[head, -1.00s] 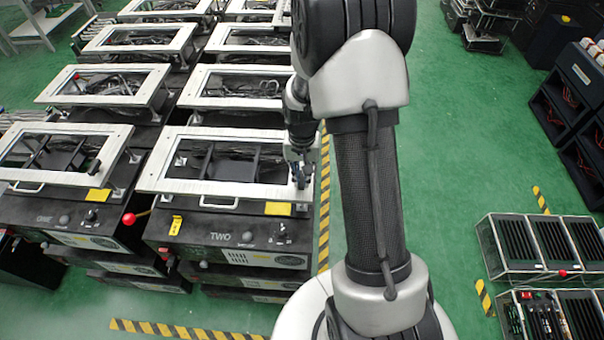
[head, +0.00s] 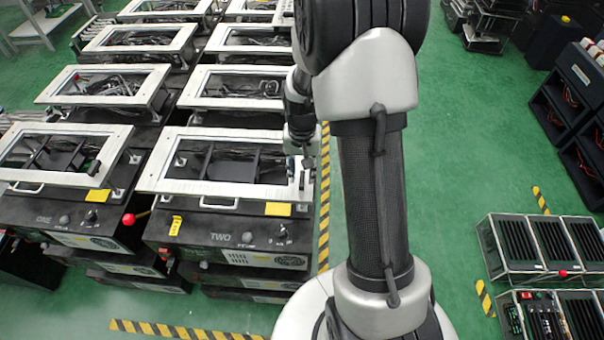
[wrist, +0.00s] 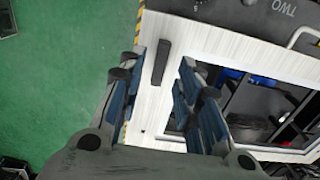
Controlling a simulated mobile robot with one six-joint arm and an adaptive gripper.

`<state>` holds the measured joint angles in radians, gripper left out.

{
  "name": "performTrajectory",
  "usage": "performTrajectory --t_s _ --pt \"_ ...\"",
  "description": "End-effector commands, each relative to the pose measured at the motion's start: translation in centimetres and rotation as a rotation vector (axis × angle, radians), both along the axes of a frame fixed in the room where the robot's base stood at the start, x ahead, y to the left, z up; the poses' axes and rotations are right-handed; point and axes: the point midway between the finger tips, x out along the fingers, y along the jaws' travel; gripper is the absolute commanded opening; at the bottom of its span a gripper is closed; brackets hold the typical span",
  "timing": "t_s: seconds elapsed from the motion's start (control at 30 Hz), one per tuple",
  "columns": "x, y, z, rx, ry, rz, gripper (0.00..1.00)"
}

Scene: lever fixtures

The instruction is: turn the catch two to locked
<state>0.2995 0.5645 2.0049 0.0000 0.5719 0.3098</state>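Catch two is a dark, narrow bar (wrist: 161,62) on the white frame of the unit marked TWO. In the wrist view it stands in the strip between the frame's window and its outer edge, roughly parallel to that edge. In the head view the catch (head: 302,181) is small, at the frame's right end. My gripper (wrist: 160,78) is open, its blue-padded fingers on either side of the bar's line. White frame shows between the bar and both fingers, with no contact visible. In the head view my gripper (head: 303,160) is just behind the catch.
The white frame (head: 230,187) surrounds a window with dark parts inside. Unit ONE (head: 50,210) stands to the left, with a red-knobbed lever (head: 129,219) between the units.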

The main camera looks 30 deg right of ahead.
Motion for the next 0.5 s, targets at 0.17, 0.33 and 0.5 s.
performTrajectory --t_s 0.17,0.33,0.5 --pt "0.2 -0.1 4.2 -0.002 -0.007 0.0 0.32" --pt "0.1 0.0 7.4 -0.001 -0.005 0.0 0.32" --pt "0.1 0.0 9.2 0.0 -0.002 0.0 0.32"
